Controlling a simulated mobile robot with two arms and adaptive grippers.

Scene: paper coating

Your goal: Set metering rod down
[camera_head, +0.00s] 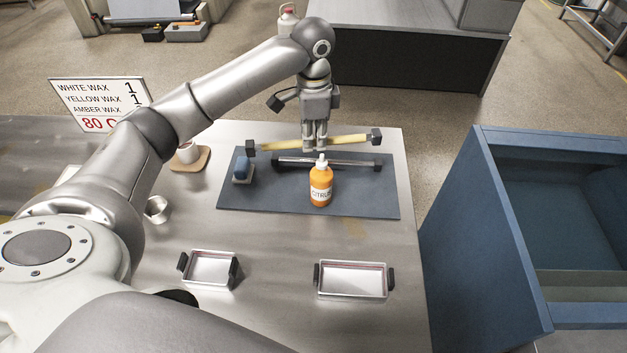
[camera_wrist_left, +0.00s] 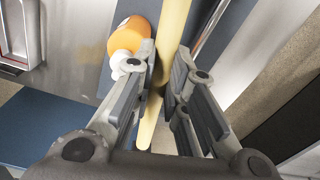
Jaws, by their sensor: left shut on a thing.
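The rod is held nearly level over the far edge of the dark mat (camera_head: 385,207). In the left wrist view the same rod (camera_wrist_left: 171,38) runs between the two fingers (camera_wrist_left: 162,84). A silver rod (camera_head: 345,162) with black ends lies on the mat, just nearer than the held rod. An orange bottle (camera_head: 321,190) labelled CITRUS stands on the mat in front of the silver rod. My right gripper is not in view.
A blue block (camera_head: 243,169) is at the mat's left. Two shallow trays, a smaller one (camera_head: 210,268) and a larger one (camera_head: 352,281), stand near the front. A metal cup (camera_head: 157,210) and a cup on a coaster (camera_head: 188,153) are left. A blue bin (camera_head: 485,240) stands right of the table.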

